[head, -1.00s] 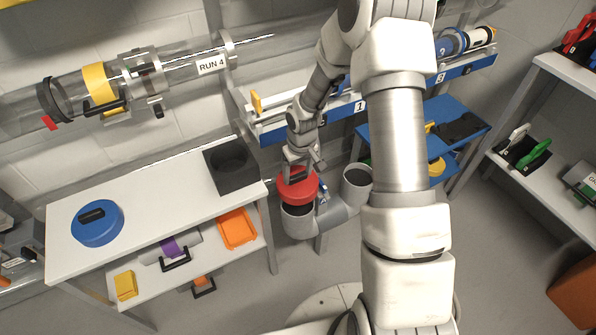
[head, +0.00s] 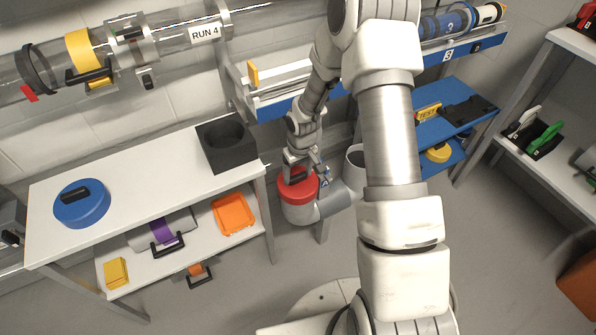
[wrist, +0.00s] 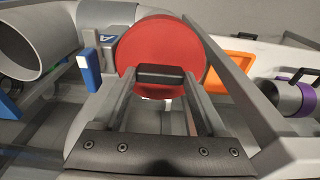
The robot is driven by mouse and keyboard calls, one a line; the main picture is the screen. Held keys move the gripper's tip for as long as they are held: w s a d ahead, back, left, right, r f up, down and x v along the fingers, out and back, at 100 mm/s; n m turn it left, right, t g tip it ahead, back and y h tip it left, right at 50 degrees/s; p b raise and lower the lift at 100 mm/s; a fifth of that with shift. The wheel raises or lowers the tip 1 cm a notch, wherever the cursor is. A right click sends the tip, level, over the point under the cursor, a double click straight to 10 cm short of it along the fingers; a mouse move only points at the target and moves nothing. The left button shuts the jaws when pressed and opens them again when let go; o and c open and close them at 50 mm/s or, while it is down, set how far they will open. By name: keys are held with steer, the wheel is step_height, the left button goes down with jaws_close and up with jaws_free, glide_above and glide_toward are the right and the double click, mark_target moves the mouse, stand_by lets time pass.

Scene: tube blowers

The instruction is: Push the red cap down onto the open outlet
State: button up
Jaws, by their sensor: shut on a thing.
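The red cap (head: 296,193) sits over the mouth of the left grey outlet (head: 299,214), covering its opening in the head view. How far down it is seated I cannot tell. My gripper (head: 298,177) is above the cap, shut on its black handle (wrist: 160,73). The cap's red disc (wrist: 163,45) fills the upper middle of the wrist view, beyond the fingers. A second outlet (head: 354,160) to the right is open; a wide grey pipe mouth also shows in the wrist view (wrist: 30,42).
A white bench (head: 135,178) stands left, with a blue cap (head: 82,208) and a black block with a round recess (head: 227,148). An orange tray (head: 233,213) lies on its lower shelf. A blue tag (wrist: 90,70) is close beside the cap. Floor in front is clear.

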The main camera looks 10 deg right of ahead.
steer(key=shift+f, duration=0.35)
steer(key=shift+f, duration=0.25)
stand_by(0.3)
steer(key=o, duration=1.3)
steer(key=shift+o, duration=0.2)
steer(key=shift+r, duration=0.15)
step_height(320, 180, up, 17)
steer(key=s+p, duration=0.2)
steer(key=p, duration=0.3)
steer(key=shift+d+p, duration=0.25)
steer(key=shift+p, duration=0.15)
